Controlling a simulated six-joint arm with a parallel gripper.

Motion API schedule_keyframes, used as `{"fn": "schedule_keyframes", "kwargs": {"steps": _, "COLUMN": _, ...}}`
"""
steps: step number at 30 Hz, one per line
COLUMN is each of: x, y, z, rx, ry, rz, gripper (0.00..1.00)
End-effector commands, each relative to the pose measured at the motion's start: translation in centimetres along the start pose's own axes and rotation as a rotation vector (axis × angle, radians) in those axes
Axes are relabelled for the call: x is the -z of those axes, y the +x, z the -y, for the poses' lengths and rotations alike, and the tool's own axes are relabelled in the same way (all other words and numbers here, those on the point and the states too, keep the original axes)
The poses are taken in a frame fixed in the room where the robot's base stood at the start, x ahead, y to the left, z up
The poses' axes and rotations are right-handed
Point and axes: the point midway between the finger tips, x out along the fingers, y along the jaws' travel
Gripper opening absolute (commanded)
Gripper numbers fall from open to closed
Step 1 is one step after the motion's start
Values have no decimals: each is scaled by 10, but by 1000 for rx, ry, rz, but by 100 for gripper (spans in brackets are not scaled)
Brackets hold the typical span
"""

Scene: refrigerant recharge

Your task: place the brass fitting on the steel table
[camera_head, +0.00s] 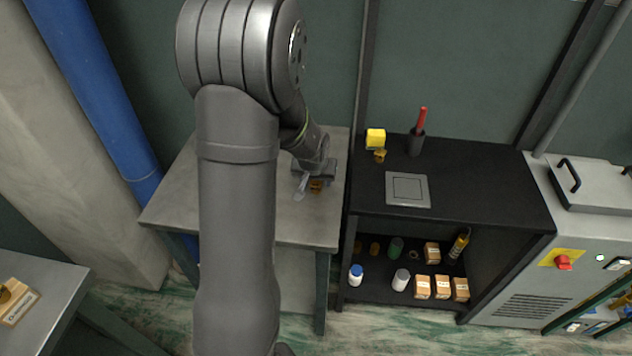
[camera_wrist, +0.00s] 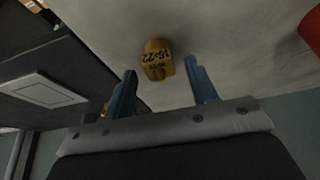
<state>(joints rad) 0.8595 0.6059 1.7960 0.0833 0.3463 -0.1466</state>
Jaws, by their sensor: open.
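A brass fitting (camera_wrist: 157,60) with dark markings, partly legible as 16>22, is on the pale grey top of the steel table (camera_head: 168,205). My arm hides much of the table in the head view.
A black bench (camera_head: 470,195) stands right of the table, with a yellow block (camera_head: 375,138), a second brass piece (camera_head: 380,156), a red-handled tool (camera_head: 421,120) and a grey square plate (camera_head: 408,190). A red object (camera_wrist: 312,30) shows at the wrist view's right edge.

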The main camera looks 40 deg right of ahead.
Motion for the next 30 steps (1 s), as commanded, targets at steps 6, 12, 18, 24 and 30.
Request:
{"fn": "schedule_keyframes", "kwargs": {"steps": 6, "x": 1, "y": -40, "z": 0, "rx": 0, "ry": -1, "rz": -4, "gripper": 52}}
{"fn": "schedule_keyframes", "kwargs": {"steps": 12, "x": 0, "y": -73, "z": 0, "rx": 0, "ry": -1, "rz": -2, "gripper": 52}}
{"fn": "schedule_keyframes", "kwargs": {"steps": 18, "x": 0, "y": -95, "z": 0, "rx": 0, "ry": 0, "rz": 0, "gripper": 52}}
{"fn": "schedule_keyframes", "kwargs": {"steps": 24, "x": -1, "y": -102, "z": 0, "rx": 0, "ry": 0, "rz": 1, "gripper": 52}}
{"fn": "schedule_keyframes", "kwargs": {"steps": 30, "x": -1, "y": -102, "z": 0, "rx": 0, "ry": 0, "rz": 2, "gripper": 52}}
